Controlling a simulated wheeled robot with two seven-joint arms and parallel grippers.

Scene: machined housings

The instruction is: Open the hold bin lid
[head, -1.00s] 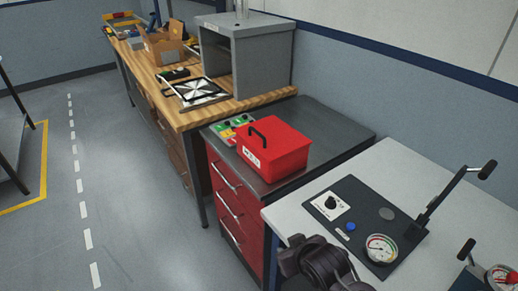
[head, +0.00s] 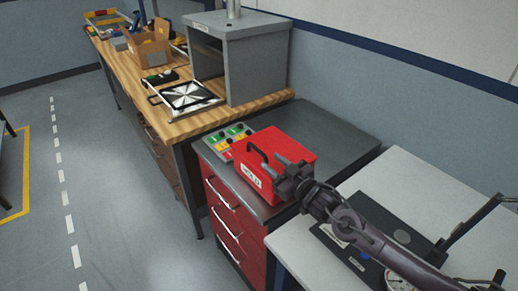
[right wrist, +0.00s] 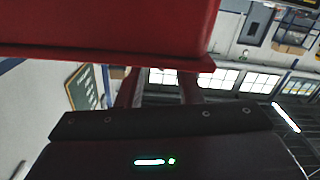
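The red hold bin (head: 291,150) sits on the dark top of the red drawer cabinet, its lid down. It has a black handle (head: 256,158) and a white label on its left-facing side. My right gripper (head: 278,170) is at the bin's near right side, its fingers apart and in front of the bin, hiding part of it. In the right wrist view the red bin (right wrist: 110,30) fills the top, and the two fingers (right wrist: 160,88) stand apart below its edge with nothing seen between them. Whether they touch the bin I cannot tell. My left gripper is out of view.
A panel of coloured buttons (head: 228,138) lies left of the bin. A wooden bench (head: 180,126) with a grey cabinet (head: 255,70) stands behind. A pale table (head: 425,190) with a dark gauge panel is at right, under my right arm. The floor at left is clear.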

